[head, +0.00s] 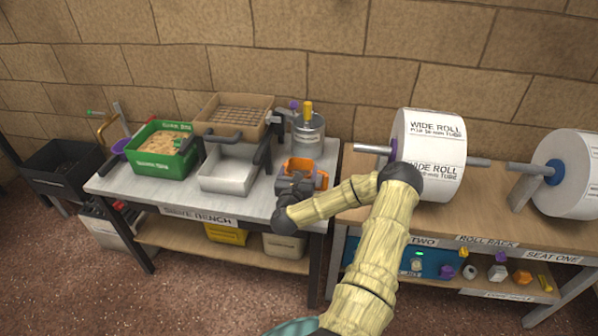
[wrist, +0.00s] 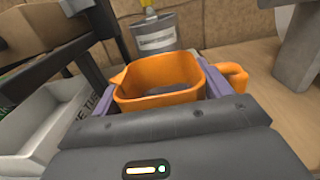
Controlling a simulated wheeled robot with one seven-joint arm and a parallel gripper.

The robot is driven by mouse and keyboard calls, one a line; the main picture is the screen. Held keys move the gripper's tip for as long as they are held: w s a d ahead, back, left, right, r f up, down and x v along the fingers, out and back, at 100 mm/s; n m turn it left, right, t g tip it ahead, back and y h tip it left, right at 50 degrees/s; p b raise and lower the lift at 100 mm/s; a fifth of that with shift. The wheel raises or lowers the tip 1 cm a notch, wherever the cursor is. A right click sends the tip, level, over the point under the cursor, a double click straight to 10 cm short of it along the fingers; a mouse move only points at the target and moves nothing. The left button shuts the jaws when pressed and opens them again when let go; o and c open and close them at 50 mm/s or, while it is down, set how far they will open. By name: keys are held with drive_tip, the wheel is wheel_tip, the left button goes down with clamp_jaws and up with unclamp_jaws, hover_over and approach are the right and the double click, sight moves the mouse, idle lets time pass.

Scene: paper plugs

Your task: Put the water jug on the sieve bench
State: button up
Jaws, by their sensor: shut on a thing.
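The water jug is an orange open-topped vessel with a side handle (head: 321,178); it also shows in the wrist view (wrist: 160,98), upright, with its handle to the right. My gripper (head: 297,177) is shut on the jug, its purple fingers (wrist: 160,86) on two opposite sides of it. The sieve bench (head: 255,205) has a grey top and a front label. The jug is over the right end of that top. I cannot tell whether its base touches the top, since my gripper hides it.
A grey metal can (head: 308,135) stands behind the jug. A white tray (head: 228,170) under a brown sieve (head: 235,115) is to the left, with a green crate (head: 163,150) farther left. The roll rack (head: 480,205) with big paper rolls stands at right.

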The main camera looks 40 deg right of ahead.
drive_tip(key=shift+f, duration=0.15)
drive_tip(key=o, duration=1.4)
drive_tip(key=shift+o, duration=0.2)
drive_tip(key=v, duration=0.8)
drive_tip(key=shift+f, duration=0.15)
drive_tip(key=shift+s+a+f, duration=0.1)
drive_tip(key=shift+a, duration=0.3)
drive_tip(key=shift+s+a+r, duration=0.2)
drive_tip(key=shift+s+a, duration=0.35)
drive_tip(key=shift+s, duration=0.05)
drive_tip(key=shift+s+a+r, duration=0.2)
drive_tip(key=shift+s+a, duration=0.35)
drive_tip(key=shift+s, duration=0.1)
